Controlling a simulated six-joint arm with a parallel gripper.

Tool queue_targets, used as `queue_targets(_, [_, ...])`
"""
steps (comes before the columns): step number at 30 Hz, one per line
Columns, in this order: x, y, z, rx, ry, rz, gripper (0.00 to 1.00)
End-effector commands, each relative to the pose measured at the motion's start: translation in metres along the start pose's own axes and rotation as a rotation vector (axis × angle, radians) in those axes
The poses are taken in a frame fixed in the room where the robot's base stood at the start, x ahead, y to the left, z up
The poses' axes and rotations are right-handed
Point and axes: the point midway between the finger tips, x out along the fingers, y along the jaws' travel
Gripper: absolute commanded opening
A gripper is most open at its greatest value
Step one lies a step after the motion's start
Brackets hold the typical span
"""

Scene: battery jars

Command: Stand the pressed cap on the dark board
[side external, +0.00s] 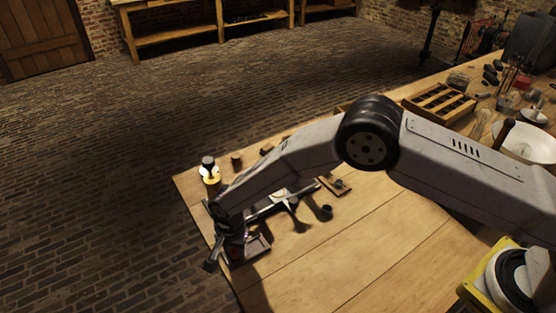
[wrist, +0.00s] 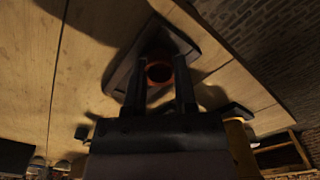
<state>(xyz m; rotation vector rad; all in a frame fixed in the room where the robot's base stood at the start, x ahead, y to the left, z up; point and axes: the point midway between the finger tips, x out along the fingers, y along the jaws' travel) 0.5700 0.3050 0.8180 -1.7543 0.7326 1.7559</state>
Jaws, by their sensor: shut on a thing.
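My gripper (wrist: 159,88) is shut on a reddish-brown round cap (wrist: 159,71), which sits between the two dark fingers with its dark hollow face showing in the wrist view. The dark board (wrist: 190,27) lies behind the cap in that view, and its edges show around the fingers. In the side external view my gripper (side external: 229,252) points down over the dark board (side external: 260,245) at the table's near left corner, and the cap is hidden there. I cannot tell whether the cap touches the board.
A yellow-banded jar with a dark top (side external: 210,178) stands by the left table edge, with small brown blocks (side external: 236,159) beyond it. A dark cup (side external: 326,212) stands right of the board. A wooden crate (side external: 438,103) is farther back. The front table surface is clear.

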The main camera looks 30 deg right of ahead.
Motion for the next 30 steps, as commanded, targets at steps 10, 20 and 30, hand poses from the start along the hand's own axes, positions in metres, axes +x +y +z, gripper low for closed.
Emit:
queue_targets(10, [0.0019, -0.0004, 0.0000, 0.000, 0.000, -0.001, 0.00])
queue_targets(20, [0.0028, -0.0005, 0.0000, 0.000, 0.000, -0.002, 0.70])
queue_targets(30, [-0.0011, -0.0003, 0.0000, 0.000, 0.000, -0.001, 0.70])
